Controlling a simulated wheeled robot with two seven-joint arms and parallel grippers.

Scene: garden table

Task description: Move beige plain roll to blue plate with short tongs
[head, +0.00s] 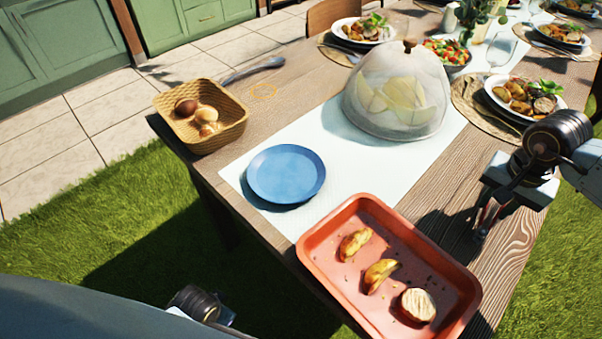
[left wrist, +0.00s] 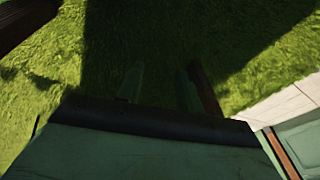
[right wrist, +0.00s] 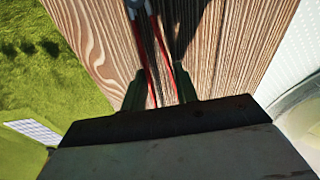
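A woven basket (head: 168,128) at the table's left end holds a darker brown roll (head: 186,107) and a paler, beige roll (head: 207,114); another roll piece shows just below it. The blue plate (head: 286,174) is empty on the white runner. Tongs with red arms (right wrist: 163,50) lie over the wood in the right wrist view; their arms run between my right gripper's fingers. My left gripper (left wrist: 159,88) is open and empty above grass.
A red tray (head: 350,290) with potato wedges and a round slice stands at the near edge. A mesh dome (head: 398,92) covers pale food behind the plate. A grey utensil (head: 252,70) lies behind the basket. Filled plates (head: 527,98) stand farther back.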

